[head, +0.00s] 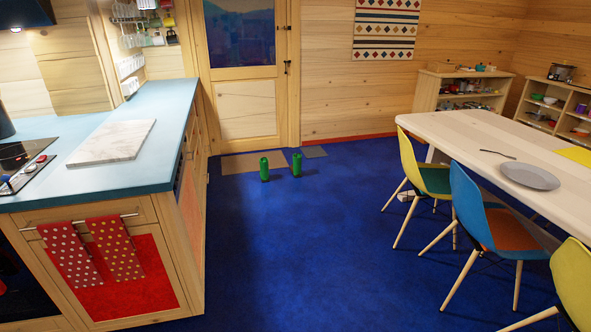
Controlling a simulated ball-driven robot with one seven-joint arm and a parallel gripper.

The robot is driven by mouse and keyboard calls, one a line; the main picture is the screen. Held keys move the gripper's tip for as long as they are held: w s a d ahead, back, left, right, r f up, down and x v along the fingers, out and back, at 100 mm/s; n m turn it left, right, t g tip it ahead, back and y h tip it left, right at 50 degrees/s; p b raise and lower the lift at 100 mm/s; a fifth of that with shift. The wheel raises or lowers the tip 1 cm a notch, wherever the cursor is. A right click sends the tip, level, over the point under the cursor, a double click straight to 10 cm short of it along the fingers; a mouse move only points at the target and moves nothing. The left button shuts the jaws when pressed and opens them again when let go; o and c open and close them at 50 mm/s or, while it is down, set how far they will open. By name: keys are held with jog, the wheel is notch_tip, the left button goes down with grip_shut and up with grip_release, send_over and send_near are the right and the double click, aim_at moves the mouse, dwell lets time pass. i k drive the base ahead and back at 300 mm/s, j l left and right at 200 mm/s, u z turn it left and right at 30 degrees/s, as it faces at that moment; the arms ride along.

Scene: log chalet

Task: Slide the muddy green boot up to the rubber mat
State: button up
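Two green boots stand upright on the blue floor near the door, a left one (264,169) and a right one (297,165). They are too small to tell which is muddy. A tan mat (236,165) lies behind them against the door, and a smaller grey mat (314,152) lies to its right. I cannot tell which mat is rubber. The left boot stands at the tan mat's front edge; I cannot tell if it touches. The right boot stands in front of the gap between the mats. My gripper is not in view.
A kitchen counter (165,105) runs along the left, with red dotted towels (115,248) at its front. A long table (480,140) with yellow and blue chairs (480,220) stands at the right. The blue floor (310,240) between them is clear up to the boots.

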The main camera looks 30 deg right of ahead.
aim_at(296, 167)
jog(key=i+l+z, duration=0.35)
jog(key=i, duration=0.5)
jog(key=i+z, duration=0.3)
jog(key=i, duration=5.7)
